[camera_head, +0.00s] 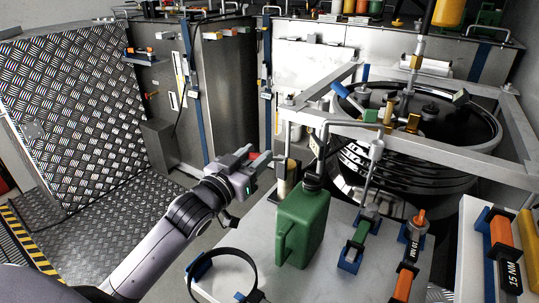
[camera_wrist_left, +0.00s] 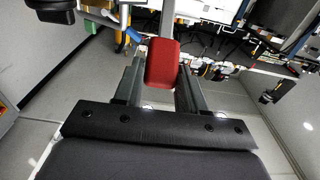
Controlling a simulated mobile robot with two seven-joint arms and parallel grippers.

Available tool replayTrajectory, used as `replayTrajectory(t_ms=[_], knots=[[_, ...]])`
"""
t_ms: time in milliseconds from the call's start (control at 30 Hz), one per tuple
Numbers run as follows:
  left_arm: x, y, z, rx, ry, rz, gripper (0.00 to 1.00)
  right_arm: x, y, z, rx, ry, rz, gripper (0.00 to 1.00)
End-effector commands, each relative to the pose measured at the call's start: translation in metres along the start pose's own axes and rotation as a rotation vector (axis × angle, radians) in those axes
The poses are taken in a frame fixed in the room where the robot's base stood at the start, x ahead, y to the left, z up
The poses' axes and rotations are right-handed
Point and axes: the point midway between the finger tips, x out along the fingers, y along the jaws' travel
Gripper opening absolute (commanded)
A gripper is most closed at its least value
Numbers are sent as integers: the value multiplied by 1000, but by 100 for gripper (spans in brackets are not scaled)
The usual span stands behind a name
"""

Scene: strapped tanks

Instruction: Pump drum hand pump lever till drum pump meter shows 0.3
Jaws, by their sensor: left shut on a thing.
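My left gripper (camera_head: 262,162) reaches in from the left, left of the green can. In the left wrist view its two fingers close on a red block-shaped grip (camera_wrist_left: 162,62), which I take to be the pump lever's handle. A pale upright cylinder (camera_head: 284,182), probably part of the hand pump, stands just right of the fingertips. A bent grey pipe (camera_head: 345,123) runs above the green can. I cannot make out a meter or its reading. My right gripper is not in view.
A green jerrycan (camera_head: 302,228) stands on the grey bench (camera_head: 250,222). A black hoop (camera_head: 222,268) and orange-handled tools (camera_head: 416,235) lie around it. A dark round drum (camera_head: 410,165) sits within a grey frame at right. A tread-plate ramp (camera_head: 75,105) is at left.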

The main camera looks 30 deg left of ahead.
Motion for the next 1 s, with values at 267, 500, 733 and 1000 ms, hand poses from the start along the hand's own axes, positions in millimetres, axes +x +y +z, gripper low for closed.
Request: replayTrajectory(t_ms=[267, 500, 733, 1000], knots=[[0, 0, 0, 0, -1, 0, 0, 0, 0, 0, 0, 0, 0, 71], [0, 0, 1, 0, -1, 0, 0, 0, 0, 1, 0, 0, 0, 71], [-6, 0, 16, -1, -5, 0, 0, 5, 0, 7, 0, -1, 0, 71], [-18, 1, 41, -2, -12, 0, 0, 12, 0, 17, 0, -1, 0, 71]])
